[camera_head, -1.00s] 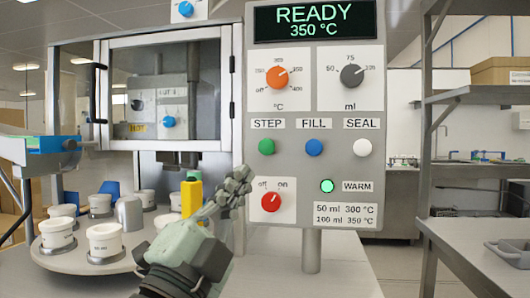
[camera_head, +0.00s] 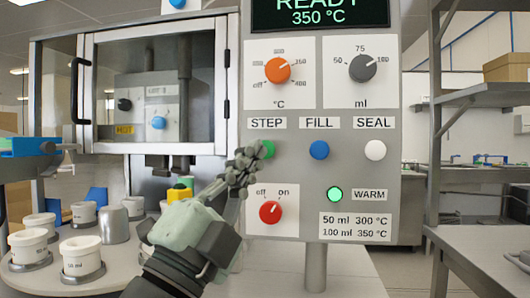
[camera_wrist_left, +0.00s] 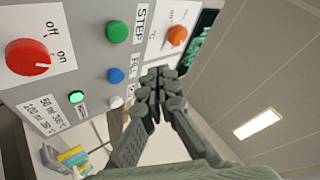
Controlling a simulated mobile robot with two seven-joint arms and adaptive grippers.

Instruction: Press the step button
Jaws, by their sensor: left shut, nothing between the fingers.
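The green STEP button (camera_head: 268,149) is on the grey control panel (camera_head: 300,170), under its STEP label, left of the blue FILL button (camera_head: 319,150) and the white SEAL button (camera_head: 375,150). My left gripper (camera_head: 250,158) is shut and empty. In the head view its fingertips overlap the left edge of the green button; I cannot tell whether they touch it. In the left wrist view the green button (camera_wrist_left: 117,32) shows whole, with the gripper tips (camera_wrist_left: 155,75) apart from it in the picture. My right gripper is not in view.
A red off/on knob (camera_head: 270,212) and a lit green WARM lamp (camera_head: 335,194) are lower on the panel. An orange temperature knob (camera_head: 277,70) and a grey ml knob (camera_head: 362,68) are above. A turntable (camera_head: 110,262) with white cups stands at left. The display reads 350 °C.

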